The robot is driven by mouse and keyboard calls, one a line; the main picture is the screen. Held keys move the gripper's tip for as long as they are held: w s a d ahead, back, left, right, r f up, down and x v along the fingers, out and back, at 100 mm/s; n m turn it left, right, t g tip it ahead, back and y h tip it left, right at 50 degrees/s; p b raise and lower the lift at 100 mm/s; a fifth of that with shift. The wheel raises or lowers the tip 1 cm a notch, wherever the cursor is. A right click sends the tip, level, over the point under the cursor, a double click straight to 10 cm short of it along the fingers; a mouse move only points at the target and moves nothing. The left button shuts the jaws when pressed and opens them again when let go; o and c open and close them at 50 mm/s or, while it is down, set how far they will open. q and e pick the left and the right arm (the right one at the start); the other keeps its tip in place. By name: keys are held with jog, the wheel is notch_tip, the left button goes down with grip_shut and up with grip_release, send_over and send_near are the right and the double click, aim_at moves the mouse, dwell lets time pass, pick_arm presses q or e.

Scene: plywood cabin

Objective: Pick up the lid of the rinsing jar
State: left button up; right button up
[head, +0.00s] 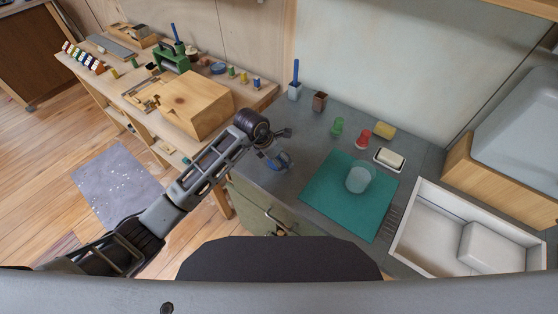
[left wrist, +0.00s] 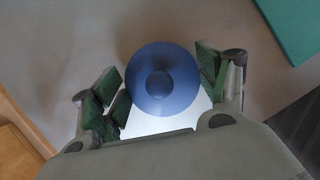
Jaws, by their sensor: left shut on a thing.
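A round blue lid (left wrist: 163,82) with a darker knob in its middle shows in the left wrist view, between the green-padded fingers of my left gripper (left wrist: 160,88). The fingers are shut on it at its two sides. A pale, bright area shows beneath its near edge; I cannot tell what it is. In the head view my left gripper (head: 279,158) is over the grey counter, left of the green mat, with a bit of blue at its fingers. A clear jar or cup (head: 359,178) stands on the green mat (head: 328,203). My right gripper is not in view.
A yellow sponge (head: 385,130), a soap dish (head: 390,158), and small green (head: 338,126) and red (head: 363,138) items stand behind the mat. A wooden box (head: 197,103) is on the workbench at left.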

pick_arm(q)
jog(key=shift+r, duration=0.1)
jog(key=shift+r+b, duration=0.65)
jog(key=shift+r, duration=4.25)
jog(key=shift+r, duration=0.1)
